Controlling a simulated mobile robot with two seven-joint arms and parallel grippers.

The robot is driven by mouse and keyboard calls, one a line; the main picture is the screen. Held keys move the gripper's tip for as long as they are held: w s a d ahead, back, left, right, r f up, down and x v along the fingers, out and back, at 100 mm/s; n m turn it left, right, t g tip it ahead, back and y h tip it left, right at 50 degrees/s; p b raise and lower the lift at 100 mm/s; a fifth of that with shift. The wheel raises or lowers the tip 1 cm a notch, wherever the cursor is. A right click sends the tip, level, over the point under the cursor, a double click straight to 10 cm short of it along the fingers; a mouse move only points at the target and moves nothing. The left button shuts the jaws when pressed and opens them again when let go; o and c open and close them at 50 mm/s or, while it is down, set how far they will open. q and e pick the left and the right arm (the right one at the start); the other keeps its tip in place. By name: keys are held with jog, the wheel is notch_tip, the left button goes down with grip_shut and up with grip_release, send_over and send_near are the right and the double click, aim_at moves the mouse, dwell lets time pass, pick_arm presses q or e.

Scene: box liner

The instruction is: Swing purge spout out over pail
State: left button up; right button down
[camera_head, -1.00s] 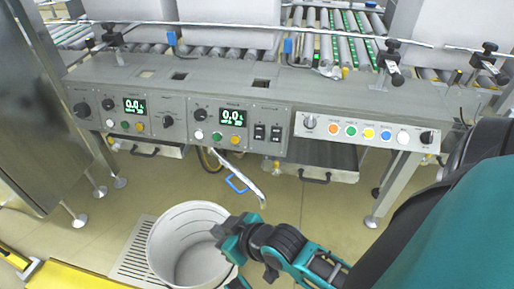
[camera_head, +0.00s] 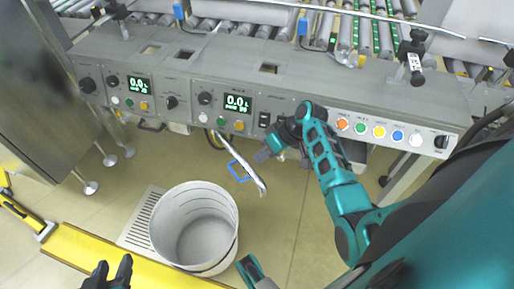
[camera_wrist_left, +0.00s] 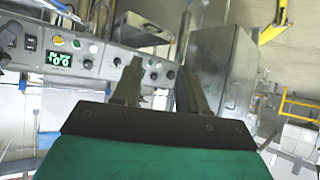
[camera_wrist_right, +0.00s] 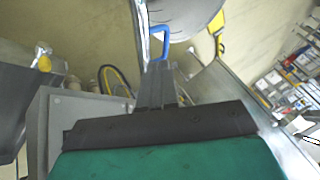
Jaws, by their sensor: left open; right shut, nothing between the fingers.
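The purge spout, a silver bent pipe (camera_head: 250,172), comes out from under the control panel and slants down to the right. Its blue loop handle (camera_head: 239,170) is on its left side. The pail (camera_head: 167,228), white and open, stands on the floor below and left of the spout's tip. My right gripper (camera_head: 263,154) is shut and empty, just right of the spout. In the right wrist view, its fingertips are near the blue handle (camera_wrist_right: 152,33) and pipe (camera_wrist_right: 141,22); I cannot tell if they touch. My left gripper (camera_head: 113,270) is open and empty, left of the pail.
The control panel (camera_head: 185,112) with knobs, displays and buttons runs across above the spout. A floor grate (camera_head: 143,222) lies left of the pail, and a yellow strip (camera_head: 95,252) runs in front. A steel cabinet (camera_head: 35,110) stands at the left.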

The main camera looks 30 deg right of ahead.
aim_at(246, 169)
jog(key=b+x, duration=0.3)
jog(key=x, duration=0.4)
jog(key=shift+a+f, duration=0.1)
jog(key=shift+f, duration=0.25)
jog(key=shift+w+a+f+b, duration=0.25)
jog(key=shift+a+f+b, duration=0.05)
jog(key=shift+f+b, duration=0.1)
pick_arm(q)
jog(key=shift+w+d+f+h, duration=0.2)
jog(key=shift+d+f, duration=0.1)
jog(key=shift+d, duration=0.2)
jog(key=shift+w+d+f+h, duration=0.2)
jog(key=shift+d+f, duration=0.1)
jog(key=shift+d, duration=0.2)
jog(key=shift+a+r, duration=0.1)
jog(key=shift+a, duration=0.15)
pick_arm(e)
jog(key=shift+a, duration=0.1)
